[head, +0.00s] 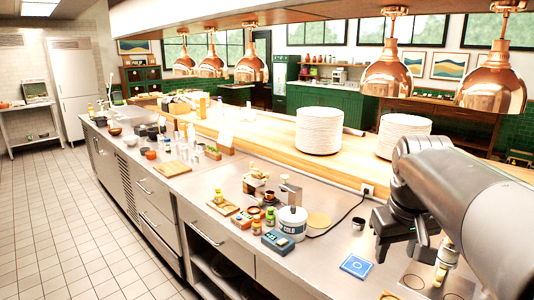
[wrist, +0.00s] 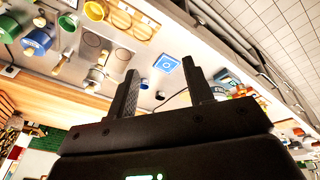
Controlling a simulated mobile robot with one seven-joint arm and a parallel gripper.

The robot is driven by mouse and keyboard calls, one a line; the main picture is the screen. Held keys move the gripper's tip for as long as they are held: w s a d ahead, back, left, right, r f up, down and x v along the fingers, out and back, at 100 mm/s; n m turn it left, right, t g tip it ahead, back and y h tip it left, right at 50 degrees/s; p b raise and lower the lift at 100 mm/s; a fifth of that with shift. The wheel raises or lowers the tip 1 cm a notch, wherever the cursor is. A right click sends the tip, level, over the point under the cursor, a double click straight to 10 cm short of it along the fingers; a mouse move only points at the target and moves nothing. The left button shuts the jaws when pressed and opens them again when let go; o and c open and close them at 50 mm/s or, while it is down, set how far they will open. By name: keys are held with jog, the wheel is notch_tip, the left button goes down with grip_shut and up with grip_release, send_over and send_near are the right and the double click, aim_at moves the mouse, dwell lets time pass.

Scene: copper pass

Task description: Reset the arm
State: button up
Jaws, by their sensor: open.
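My gripper (head: 402,246) hangs over the right end of the steel counter (head: 325,262) in the head view, below the grey links of my arm. In the wrist view its two dark fingers (wrist: 160,75) stand well apart, with nothing between them. The blue square card (head: 356,265) lies on the counter to the left of and below the gripper in the head view. The card also shows beyond the fingers in the wrist view (wrist: 167,63). My arm hides part of the counter's right end.
A white tub (head: 292,222), small jars and boxes crowd the middle counter. A bottle (head: 446,258) stands close to the right of my gripper. Stacked white plates (head: 319,131) stand on the wooden shelf (head: 262,143). Copper lamps (head: 388,78) hang above. The tiled floor is clear.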

jog(key=s+a+f+t+y, duration=0.1)
jog(key=s+a+f+t, duration=0.2)
jog(key=s+a+f, duration=0.5)
jog(key=shift+s+a+f+m, duration=0.35)
jog(key=shift+s+a, duration=0.5)
jog(key=shift+s, duration=0.25)
dwell(2.4)
